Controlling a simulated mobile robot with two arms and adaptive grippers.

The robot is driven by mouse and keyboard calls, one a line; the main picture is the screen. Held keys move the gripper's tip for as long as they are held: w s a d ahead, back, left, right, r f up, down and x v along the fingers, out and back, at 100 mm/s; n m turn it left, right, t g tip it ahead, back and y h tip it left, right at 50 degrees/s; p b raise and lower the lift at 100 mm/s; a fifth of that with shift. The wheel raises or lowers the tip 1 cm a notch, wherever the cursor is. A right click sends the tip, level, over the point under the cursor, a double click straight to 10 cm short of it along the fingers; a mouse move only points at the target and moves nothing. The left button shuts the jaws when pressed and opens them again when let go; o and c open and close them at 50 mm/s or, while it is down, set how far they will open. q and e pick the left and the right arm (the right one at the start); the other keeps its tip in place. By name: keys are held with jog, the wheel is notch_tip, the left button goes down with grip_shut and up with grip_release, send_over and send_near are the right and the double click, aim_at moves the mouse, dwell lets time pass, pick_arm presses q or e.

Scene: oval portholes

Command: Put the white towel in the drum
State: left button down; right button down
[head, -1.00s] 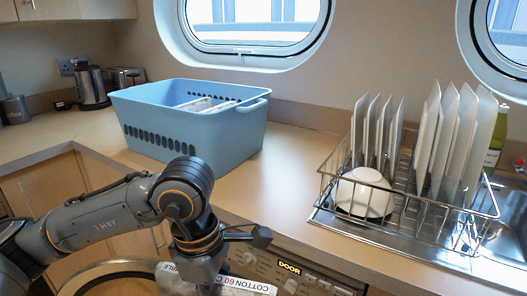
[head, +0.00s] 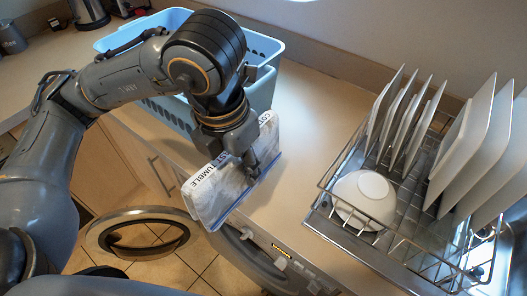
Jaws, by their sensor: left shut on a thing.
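My left gripper (head: 251,172) is shut on a white folded towel (head: 216,192) with dark printed lettering along its edge. It holds the towel tilted at the counter's front edge, above the washing machine's front. The machine's round door (head: 137,233) hangs open below, to the left of the towel. The drum itself is hidden beneath the counter edge, the towel and the machine's front. My right gripper is not in view.
A blue laundry basket (head: 262,92) stands on the counter behind my left arm. A wire dish rack (head: 400,235) with several white plates and a white bowl (head: 364,193) stands at the right. The counter between them (head: 300,130) is clear.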

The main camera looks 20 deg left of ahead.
pick_arm(q)
jog(key=w+f, duration=0.1)
jog(key=w, duration=0.1)
jog(key=w+f+p, duration=0.1)
jog(key=w, duration=0.3)
jog(key=shift+w+f+p, duration=0.4)
jog(key=w+f+p, duration=0.1)
jog(key=f, duration=0.1)
jog(key=w+f+p, duration=0.1)
jog(key=w+f, duration=0.1)
jog(key=f, duration=0.1)
jog(key=w+f+p, duration=0.1)
jog(key=f, duration=0.2)
jog(key=shift+w+d+f, duration=0.15)
jog(key=shift+w, duration=0.2)
jog(key=shift+f, duration=0.4)
jog(key=shift+f, duration=0.15)
jog(key=c, duration=0.8)
grip_release()
